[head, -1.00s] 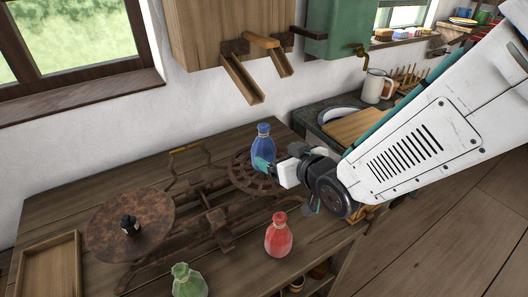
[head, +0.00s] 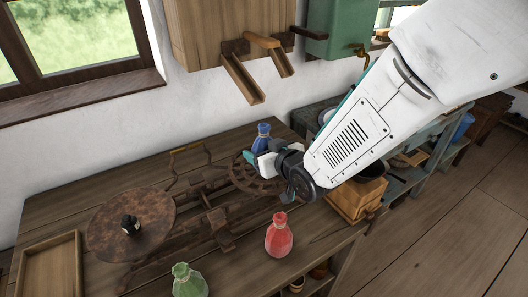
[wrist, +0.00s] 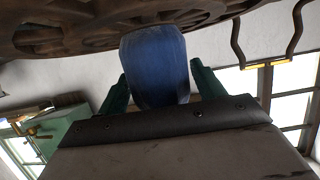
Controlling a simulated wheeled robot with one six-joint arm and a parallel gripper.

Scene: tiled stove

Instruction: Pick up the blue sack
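The blue sack (head: 263,130) stands upright on the spoked iron pan (head: 247,181) of a balance scale, its lower part hidden behind my gripper (head: 252,157) in the head view. In the wrist view, which looks upside down, the blue sack (wrist: 156,62) sits between the two green fingers of my gripper (wrist: 158,75). The fingers are spread, one on each side of the sack. They look open, with little room at the sack's sides; I cannot tell whether either one touches it.
A red sack (head: 279,236) and a green sack (head: 188,281) stand on the wooden table (head: 110,195). A small black object (head: 130,225) sits on the scale's round plate (head: 104,232). A wooden tray (head: 73,268) lies at left. A wall cabinet with chutes (head: 243,80) hangs above the scale.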

